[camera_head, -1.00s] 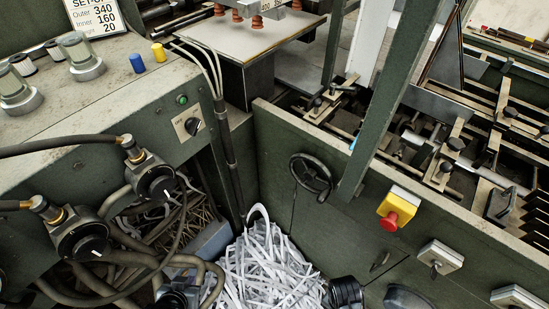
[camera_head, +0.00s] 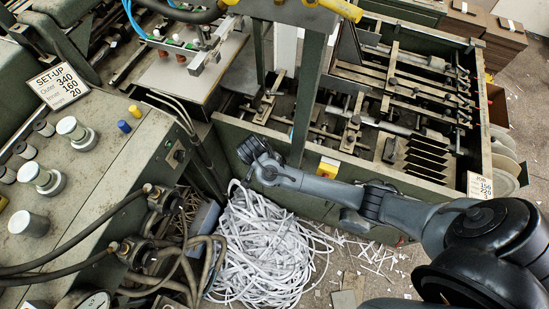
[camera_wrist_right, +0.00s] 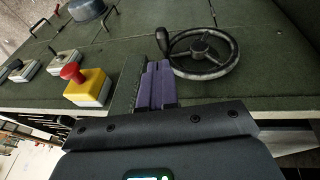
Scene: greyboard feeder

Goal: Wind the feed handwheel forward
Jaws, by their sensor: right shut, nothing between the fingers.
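The feed handwheel (camera_wrist_right: 201,48) is a dark spoked wheel with a worn metal rim, mounted on the green front panel. Its black handle knob (camera_wrist_right: 163,41) stands out from the rim on the left side in the right wrist view. My right gripper (camera_wrist_right: 158,68) is shut and empty, its purple pads together. Its tips appear close to the knob, beside the wheel; I cannot tell whether they touch. In the head view my right gripper (camera_head: 258,155) is at the front panel and largely covers the wheel there. My left gripper is not in view.
A yellow box with a red stop button (camera_wrist_right: 75,78) sits on the panel to the left of the wheel in the wrist view. Shredded paper strips (camera_head: 262,245) heap on the floor below. A set-up sign (camera_head: 58,84) stands on the left console.

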